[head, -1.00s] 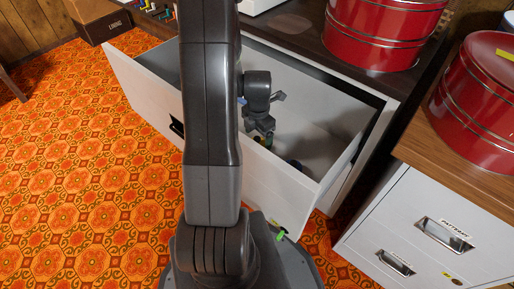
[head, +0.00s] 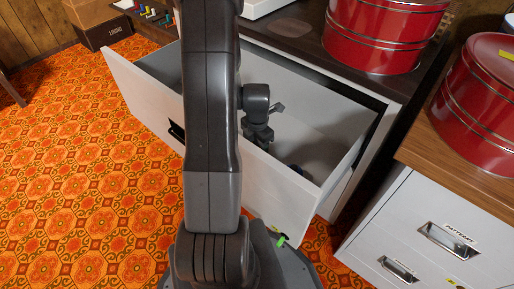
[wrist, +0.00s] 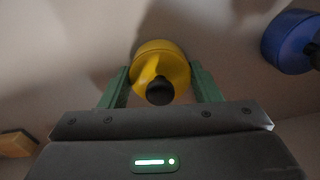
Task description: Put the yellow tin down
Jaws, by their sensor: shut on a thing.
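The yellow tin (wrist: 160,67) is round with a black knob or spout, and it sits between the two green fingers of my gripper (wrist: 160,88) in the wrist view. The fingers are shut on its sides. In the head view my gripper (head: 260,137) reaches down inside the open white drawer (head: 258,172). The drawer's front wall and my arm hide the tin there. I cannot tell whether the tin touches the drawer floor.
A blue tin (wrist: 290,42) with a black top lies to the right in the wrist view. A small orange-yellow block (wrist: 17,144) is at lower left. The drawer walls stand close around my gripper. Red round tins (head: 378,38) stand on the cabinet tops.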

